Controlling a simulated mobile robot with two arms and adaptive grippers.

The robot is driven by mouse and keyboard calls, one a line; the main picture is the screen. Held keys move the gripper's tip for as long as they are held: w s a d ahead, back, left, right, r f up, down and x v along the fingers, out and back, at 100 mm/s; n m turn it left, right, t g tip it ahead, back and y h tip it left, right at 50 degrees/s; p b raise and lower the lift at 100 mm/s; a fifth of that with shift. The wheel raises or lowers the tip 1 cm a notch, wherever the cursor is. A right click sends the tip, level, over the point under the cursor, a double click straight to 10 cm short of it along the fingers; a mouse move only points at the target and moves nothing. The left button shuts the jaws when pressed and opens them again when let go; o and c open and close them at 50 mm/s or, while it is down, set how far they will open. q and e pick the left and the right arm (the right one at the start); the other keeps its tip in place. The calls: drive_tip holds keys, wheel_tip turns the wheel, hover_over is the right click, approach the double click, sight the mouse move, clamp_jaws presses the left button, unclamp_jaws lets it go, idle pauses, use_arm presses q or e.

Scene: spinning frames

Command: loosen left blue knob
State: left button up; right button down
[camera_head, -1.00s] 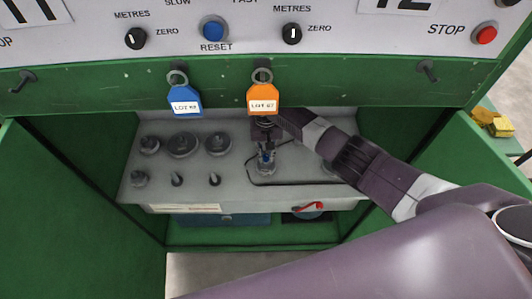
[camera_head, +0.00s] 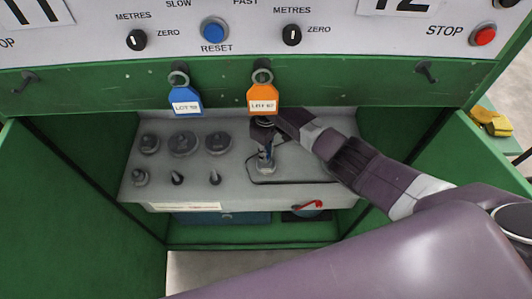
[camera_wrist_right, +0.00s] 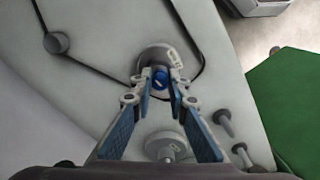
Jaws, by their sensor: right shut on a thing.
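The blue knob (camera_wrist_right: 160,77) sits on a round grey base (camera_wrist_right: 153,57) on the grey panel. My right gripper (camera_wrist_right: 161,87) is shut on the knob, with one fingertip on each side of it in the wrist view. In the head view my right gripper (camera_head: 265,150) reaches down to the same spot, and its fingers mostly hide the knob. My left gripper is not in view.
The grey panel (camera_head: 232,179) lies in a recess of the green cabinet (camera_head: 110,87). Several grey discs and small posts stand left of my gripper. Blue (camera_head: 186,102) and orange (camera_head: 262,100) tags hang close above. A thin dark line (camera_wrist_right: 97,75) runs around the knob's base.

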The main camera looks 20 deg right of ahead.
drive_tip(key=shift+n, duration=0.6)
drive_tip(key=c, duration=1.9)
unclamp_jaws()
drive_tip(key=shift+r, duration=0.1)
wheel_tip(320, 180, up, 12)
drive_tip(key=shift+f, duration=0.1)
